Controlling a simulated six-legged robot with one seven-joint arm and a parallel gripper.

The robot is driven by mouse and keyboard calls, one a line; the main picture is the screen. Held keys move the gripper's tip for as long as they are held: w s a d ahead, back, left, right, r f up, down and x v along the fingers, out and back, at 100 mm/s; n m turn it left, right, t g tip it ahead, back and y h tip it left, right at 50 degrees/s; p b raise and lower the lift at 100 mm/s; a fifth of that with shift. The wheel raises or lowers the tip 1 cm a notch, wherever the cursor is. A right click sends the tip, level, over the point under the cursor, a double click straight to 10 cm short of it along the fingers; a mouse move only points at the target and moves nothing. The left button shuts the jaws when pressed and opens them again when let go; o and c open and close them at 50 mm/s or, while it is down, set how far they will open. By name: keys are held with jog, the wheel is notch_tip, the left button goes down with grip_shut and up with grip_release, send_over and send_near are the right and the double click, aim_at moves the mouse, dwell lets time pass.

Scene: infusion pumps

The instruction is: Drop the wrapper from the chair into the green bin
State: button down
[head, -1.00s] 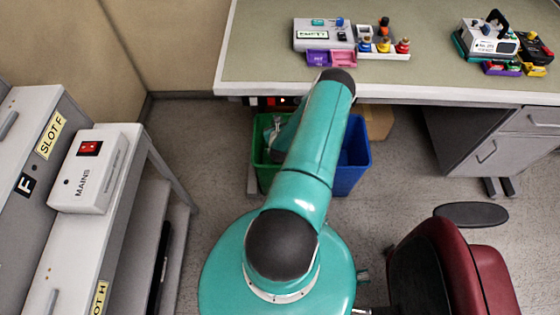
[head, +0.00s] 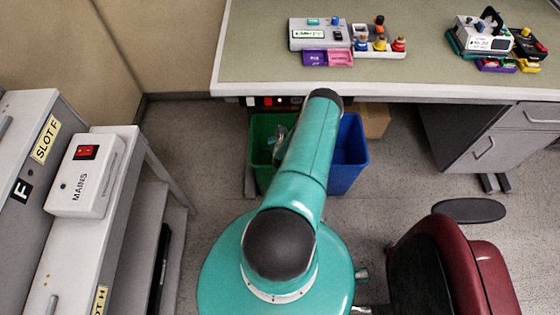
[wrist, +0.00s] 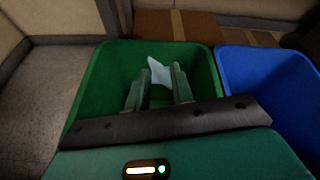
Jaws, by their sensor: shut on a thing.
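The green bin (wrist: 92,82) stands under the desk, and it also shows in the head view (head: 262,126). My gripper (wrist: 161,78) is over the green bin's opening in the wrist view, with its fingers pointing into it. A pale, thin wrapper (wrist: 158,64) shows between and beyond the fingertips, and the gripper is shut on it. In the head view my arm covers part of the green bin, and only a bit of the gripper shows at its opening. The wrapper cannot be made out there.
A blue bin (head: 350,155) stands right beside the green one. A cardboard box (head: 374,120) is behind them. The desk (head: 420,75) overhangs the bins' far side. A dark red chair (head: 450,265) is at lower right, and a grey bench with a mains box (head: 84,175) is at left.

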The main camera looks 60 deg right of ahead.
jog(key=c, duration=1.1)
grip_release()
jog(key=shift+a, duration=0.1)
jog(key=v, duration=1.3)
jog(key=shift+s+a+r, duration=0.15)
jog(key=shift+a+r, duration=0.05)
jog(key=shift+a, duration=0.05)
jog(key=shift+a, duration=0.1)
